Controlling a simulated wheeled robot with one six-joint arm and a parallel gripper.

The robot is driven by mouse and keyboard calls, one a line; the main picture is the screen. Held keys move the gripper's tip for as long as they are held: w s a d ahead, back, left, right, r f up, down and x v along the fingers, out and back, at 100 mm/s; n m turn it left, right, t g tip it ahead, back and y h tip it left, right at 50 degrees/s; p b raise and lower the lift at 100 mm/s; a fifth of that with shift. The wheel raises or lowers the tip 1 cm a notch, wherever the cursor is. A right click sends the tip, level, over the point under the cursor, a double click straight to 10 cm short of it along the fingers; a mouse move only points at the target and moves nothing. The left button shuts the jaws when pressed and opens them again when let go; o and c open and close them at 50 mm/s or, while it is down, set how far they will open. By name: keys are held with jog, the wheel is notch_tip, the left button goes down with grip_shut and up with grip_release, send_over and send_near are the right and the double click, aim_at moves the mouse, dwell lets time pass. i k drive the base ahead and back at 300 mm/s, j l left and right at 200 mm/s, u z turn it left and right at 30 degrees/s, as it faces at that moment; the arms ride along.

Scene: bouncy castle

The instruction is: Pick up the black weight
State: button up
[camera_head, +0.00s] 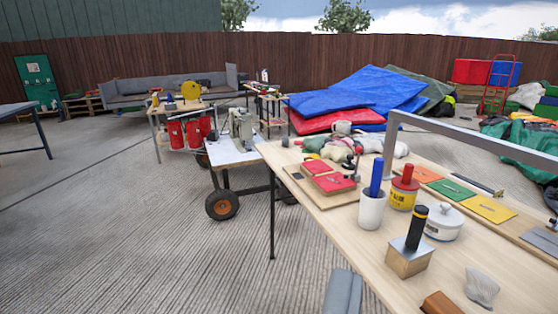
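I cannot pick out a black weight for certain. A black cylinder with a yellow band (416,228) stands upright on a metal-topped wooden block (408,258) near the front of the wooden table (345,240). It may be a handle or a separate piece; I cannot tell. A small dark object (552,224) also shows at the right edge, too small to make out. My gripper is not clearly in view. A grey piece (343,294) rises from the bottom edge beside the table, and I cannot tell what it is.
A white cup with a blue stick (371,209), a red-and-yellow tin (403,192) and a white lidded pot (443,222) crowd the block. A grey cloth bag (481,287) lies nearby.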

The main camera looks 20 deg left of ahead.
aim_at(350, 165)
jog(key=u, duration=0.15)
jog(key=i+j+z, duration=0.2)
jog(key=i+j, duration=0.2)
jog(key=i, duration=0.35)
jog(key=i+j+z, duration=0.15)
jog(key=i+j, duration=0.35)
jog(key=i, duration=0.25)
jog(key=i+j+z, duration=0.2)
jog(key=i+j, duration=0.4)
jog(key=i, duration=0.1)
